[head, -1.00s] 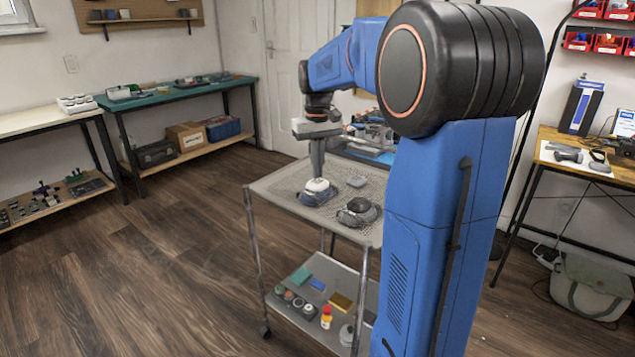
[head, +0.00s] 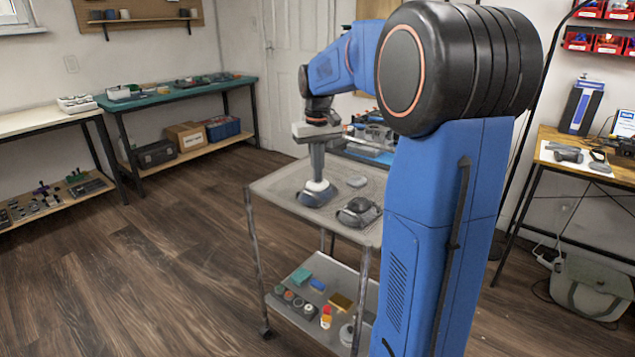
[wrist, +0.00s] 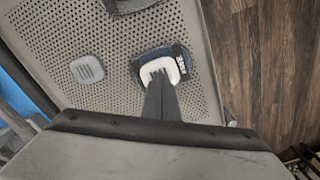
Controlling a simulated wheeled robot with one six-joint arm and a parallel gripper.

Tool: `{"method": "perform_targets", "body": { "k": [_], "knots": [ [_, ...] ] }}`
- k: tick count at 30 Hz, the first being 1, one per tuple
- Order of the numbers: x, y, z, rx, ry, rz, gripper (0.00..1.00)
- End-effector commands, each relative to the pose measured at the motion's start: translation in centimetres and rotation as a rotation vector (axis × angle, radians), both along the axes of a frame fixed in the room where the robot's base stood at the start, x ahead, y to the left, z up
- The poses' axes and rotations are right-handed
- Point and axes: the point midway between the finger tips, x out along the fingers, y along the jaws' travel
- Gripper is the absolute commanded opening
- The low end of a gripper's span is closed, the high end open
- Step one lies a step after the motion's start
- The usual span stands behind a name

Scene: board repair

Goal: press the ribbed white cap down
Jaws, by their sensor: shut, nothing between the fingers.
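The white cap (head: 319,186) sits on a dark blue device (head: 312,199) on the cart top. It also shows in the wrist view (wrist: 173,67), seated over the device (wrist: 146,73). My gripper (head: 317,178) is shut and empty, pointing straight down with its fingertips on or just above the cap. In the wrist view its dark fingertips (wrist: 159,80) overlap the middle of the cap and hide part of it. I cannot tell how far the cap is sunk in. The cap's ribs are hard to make out.
A light grey slotted piece (wrist: 88,70) lies apart on the perforated cart top (wrist: 60,35). A second dark device (head: 358,212) stands nearer the cart's front edge. The lower shelf (head: 290,317) holds several small items.

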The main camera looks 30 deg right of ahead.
Motion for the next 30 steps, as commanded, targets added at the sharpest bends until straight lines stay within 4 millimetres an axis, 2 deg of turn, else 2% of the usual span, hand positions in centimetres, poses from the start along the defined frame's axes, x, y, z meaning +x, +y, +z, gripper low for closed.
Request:
{"method": "perform_targets", "body": {
  "k": [30],
  "knots": [
    [0.00,0.00,-0.82,0.000,0.000,0.000,0.00]
  ]
}}
